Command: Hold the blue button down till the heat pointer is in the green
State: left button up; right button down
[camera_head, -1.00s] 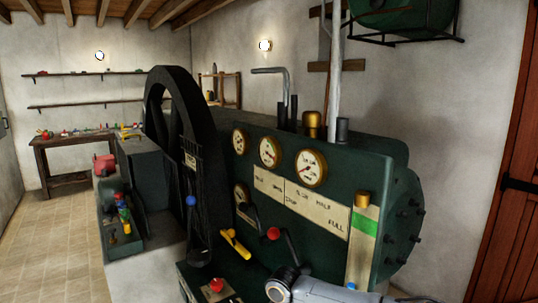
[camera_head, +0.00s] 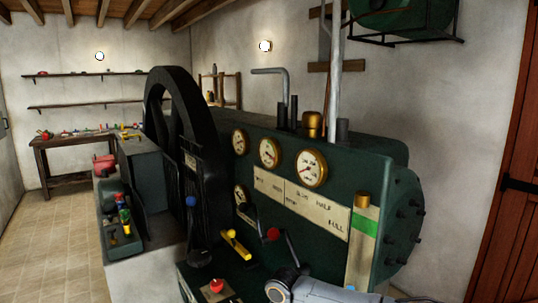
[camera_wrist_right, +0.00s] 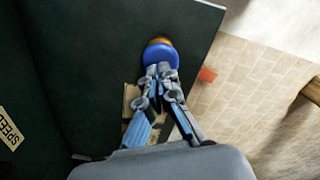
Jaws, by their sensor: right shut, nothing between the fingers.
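In the right wrist view a blue round button (camera_wrist_right: 160,56) with a brass collar sits at the edge of a dark green panel. My right gripper (camera_wrist_right: 162,70) is shut and empty, its fingertips at the button's near edge. I cannot tell whether they touch or press it. In the head view a pale upright strip (camera_head: 357,264) with a green band (camera_head: 364,223) and brass cap is on the engine's front. A small blue mark (camera_head: 351,287) shows near its foot; I cannot tell whether it is the pointer. My left gripper is not in view.
The dark green engine (camera_head: 390,160) carries several round dials (camera_head: 312,169). Levers with a red knob (camera_head: 273,234), a yellow handle (camera_head: 236,244) and a blue knob (camera_head: 191,201) stand nearby, with a red button (camera_head: 216,286) in front. Tiled floor (camera_head: 50,240) is clear at left.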

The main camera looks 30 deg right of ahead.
jog(key=shift+f, duration=0.2)
jog(key=shift+f+b, duration=0.45)
jog(key=shift+f, duration=0.9)
dwell(6.5)
